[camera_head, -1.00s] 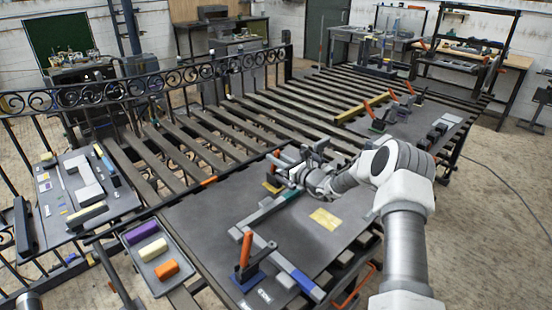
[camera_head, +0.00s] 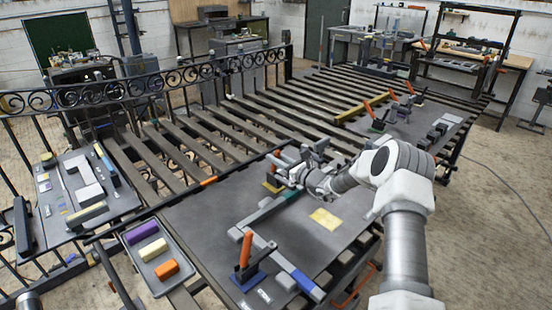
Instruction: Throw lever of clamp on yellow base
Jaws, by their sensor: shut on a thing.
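The clamp on the yellow base (camera_head: 272,187) stands on the dark plate, just left of my gripper. Its orange lever (camera_head: 277,154) shows in part above the gripper. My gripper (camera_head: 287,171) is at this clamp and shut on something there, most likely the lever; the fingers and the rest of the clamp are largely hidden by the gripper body. A second clamp with an upright orange lever (camera_head: 246,249) stands on a blue base (camera_head: 248,279) nearer the front.
Grey bars (camera_head: 266,211) lie on the plate between the two clamps. A yellow patch (camera_head: 325,218) lies right of them. A tray (camera_head: 137,257) with purple, cream and orange blocks stands at left. More orange-levered clamps (camera_head: 376,104) stand at the far right.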

